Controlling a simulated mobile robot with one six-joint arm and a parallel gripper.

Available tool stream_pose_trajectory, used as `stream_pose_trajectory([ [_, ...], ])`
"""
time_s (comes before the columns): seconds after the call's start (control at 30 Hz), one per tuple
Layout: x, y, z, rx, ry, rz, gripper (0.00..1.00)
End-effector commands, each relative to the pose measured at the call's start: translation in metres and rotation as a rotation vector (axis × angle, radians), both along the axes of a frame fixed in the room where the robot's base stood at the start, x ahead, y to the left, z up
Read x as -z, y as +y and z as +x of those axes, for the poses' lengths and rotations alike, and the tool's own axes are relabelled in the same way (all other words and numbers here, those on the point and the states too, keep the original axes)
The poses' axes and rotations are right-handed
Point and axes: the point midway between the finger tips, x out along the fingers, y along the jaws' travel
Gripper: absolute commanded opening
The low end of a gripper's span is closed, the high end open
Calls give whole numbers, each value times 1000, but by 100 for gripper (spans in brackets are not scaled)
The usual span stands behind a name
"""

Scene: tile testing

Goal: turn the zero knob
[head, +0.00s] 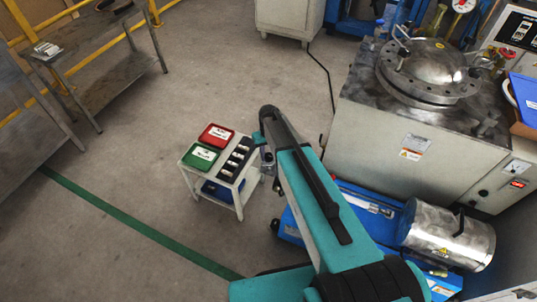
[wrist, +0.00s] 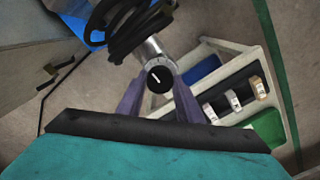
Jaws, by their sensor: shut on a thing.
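The zero knob (wrist: 159,78) is a round black knob with a white pointer line, seen in the wrist view on the end of a metal cylinder (wrist: 152,48). Black cable coils hang over the cylinder just beyond. In the head view my teal arm covers the knob and most of the gripper, beside the small white cart.
The small white cart (head: 239,206) holds a red tray (head: 216,131), a green tray (head: 201,156) and a black rack (head: 232,168) with several metal pieces. A large grey machine (head: 360,150) and a steel cylinder (head: 450,240) stand right. Open floor lies left.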

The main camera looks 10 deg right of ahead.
Motion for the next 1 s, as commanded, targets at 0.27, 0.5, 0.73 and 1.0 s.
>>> stream_pose_trajectory([
  [0.27,0,0,0,-1,0,0,51],
  [0.5,0,0,0,-2,0,0,51],
  [0.73,-9,0,0,-2,0,0,51],
  [1.0,-39,0,0,-2,-1,0,51],
])
